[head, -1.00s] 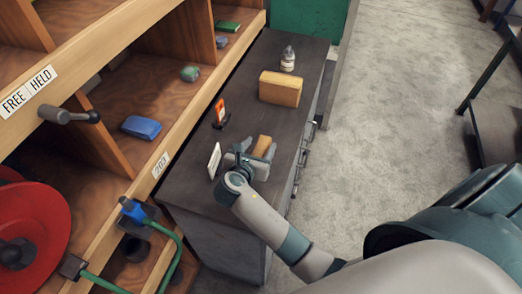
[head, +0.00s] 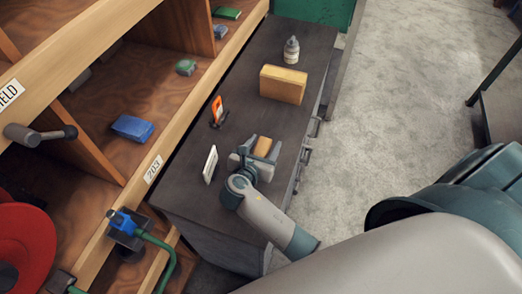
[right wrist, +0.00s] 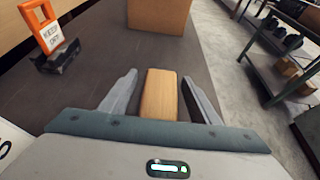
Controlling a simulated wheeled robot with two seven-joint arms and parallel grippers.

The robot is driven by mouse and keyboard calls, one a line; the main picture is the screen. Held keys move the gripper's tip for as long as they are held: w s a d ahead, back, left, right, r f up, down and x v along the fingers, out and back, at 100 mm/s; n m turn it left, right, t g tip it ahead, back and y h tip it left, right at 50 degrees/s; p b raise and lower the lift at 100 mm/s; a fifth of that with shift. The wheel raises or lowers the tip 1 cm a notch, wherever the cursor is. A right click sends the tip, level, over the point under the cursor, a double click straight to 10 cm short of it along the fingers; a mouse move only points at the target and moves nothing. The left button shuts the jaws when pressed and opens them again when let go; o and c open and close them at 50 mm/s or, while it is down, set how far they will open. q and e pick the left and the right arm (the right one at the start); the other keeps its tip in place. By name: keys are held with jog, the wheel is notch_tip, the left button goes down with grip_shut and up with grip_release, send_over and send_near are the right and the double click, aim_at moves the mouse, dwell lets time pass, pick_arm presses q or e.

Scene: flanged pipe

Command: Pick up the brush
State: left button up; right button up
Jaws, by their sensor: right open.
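A light wooden piece, which I take to be the brush (head: 262,147), lies on the dark cabinet top (head: 215,185). No bristles show. My right gripper (head: 264,144) is low over the cabinet top, its fingers open on either side of this piece. In the right wrist view the brush (right wrist: 160,95) lies lengthwise between the two fingers of the gripper (right wrist: 160,78), with a gap visible on each side. Its near end is hidden by the gripper body. My left gripper is not in view.
A larger tan block (head: 283,84) and a white bottle (head: 291,50) stand farther back. An orange tag on a dark base (head: 217,111) and a white card (head: 210,164) stand to the gripper's left. Wooden shelving (head: 95,125) borders the left side.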

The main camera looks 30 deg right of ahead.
jog(key=c, duration=1.2)
jog(key=shift+c, duration=0.8)
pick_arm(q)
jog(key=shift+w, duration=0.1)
pick_arm(e)
jog(key=shift+r, duration=0.15)
jog(key=shift+r+b, duration=0.35)
jog(key=shift+r, duration=0.2)
notch_tip(320, 180, up, 2)
jog(key=shift+r+b, duration=0.2)
jog(key=shift+b, duration=0.25)
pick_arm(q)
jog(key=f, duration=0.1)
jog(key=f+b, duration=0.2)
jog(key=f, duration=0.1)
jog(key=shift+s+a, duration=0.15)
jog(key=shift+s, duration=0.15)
pick_arm(e)
jog(key=s+d+r, duration=0.7)
jog(key=s, duration=0.2)
jog(key=shift+r, duration=0.15)
